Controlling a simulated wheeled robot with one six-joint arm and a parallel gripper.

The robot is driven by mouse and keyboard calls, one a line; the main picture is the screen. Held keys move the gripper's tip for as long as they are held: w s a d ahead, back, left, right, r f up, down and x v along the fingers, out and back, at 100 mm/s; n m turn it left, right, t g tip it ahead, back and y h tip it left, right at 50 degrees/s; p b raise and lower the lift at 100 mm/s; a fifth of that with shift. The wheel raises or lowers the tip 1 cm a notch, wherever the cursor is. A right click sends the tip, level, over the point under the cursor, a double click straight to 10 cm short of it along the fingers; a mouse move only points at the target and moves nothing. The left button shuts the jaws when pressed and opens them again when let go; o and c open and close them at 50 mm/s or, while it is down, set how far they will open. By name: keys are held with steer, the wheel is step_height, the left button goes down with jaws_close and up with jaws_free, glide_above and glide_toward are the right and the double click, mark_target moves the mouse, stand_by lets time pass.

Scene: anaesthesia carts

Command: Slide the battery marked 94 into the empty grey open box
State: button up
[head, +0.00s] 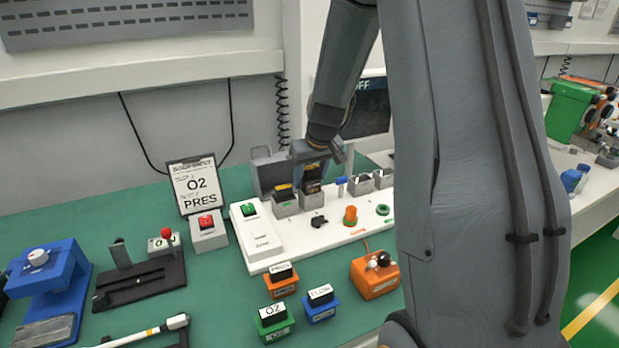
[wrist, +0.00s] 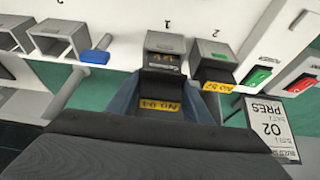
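The black battery with a yellow label that appears to read 94 (wrist: 160,104) is between the blue fingers of my gripper (wrist: 158,100), which look closed on its sides. It lines up with the mouth of the grey box marked 1 (wrist: 165,41); how deep it sits is unclear. Some yellow marking shows inside that box. The grey box marked 2 (wrist: 213,48) beside it holds another black battery with a yellow label (wrist: 216,87), sticking out of its mouth. In the head view my gripper (head: 312,168) is over the right one of these two boxes (head: 312,203).
Two smaller grey open boxes (head: 360,187) and a blue-capped item (head: 340,182) stand just right. A black knob (head: 319,221), an orange knob (head: 350,215) and a green ring (head: 383,210) are in front on the white panel (head: 300,241). An O2 PRES sign (head: 195,185) stands left.

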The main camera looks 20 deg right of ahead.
mark_target(312, 168)
steer(key=o, duration=0.5)
steer(key=shift+c, duration=0.2)
steer(key=shift+b+v, duration=0.65)
steer(key=shift+v, duration=3.25)
